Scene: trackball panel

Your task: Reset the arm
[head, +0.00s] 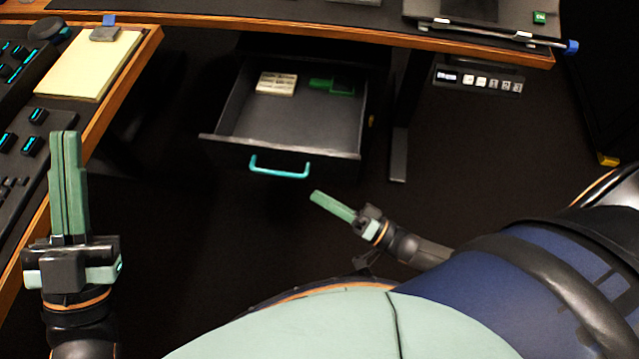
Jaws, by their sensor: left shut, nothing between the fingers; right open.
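My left gripper (66,180) points up the picture at the left, in front of the left desk panel's edge. Its green fingers are together with nothing between them. My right gripper (332,206) is right of centre, below and to the right of the drawer's teal handle, apart from it. Its fingers are seen from the side, it is open, and it holds nothing that I can see. Its arm comes in from the right.
An open drawer (290,122) with a teal handle (280,170) holds a pale block (277,84) and a green object (330,87). A desk edge (300,24) runs above. A notepad (88,65) and dark key panels (30,135) are at left. Dark floor is clear around the drawer.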

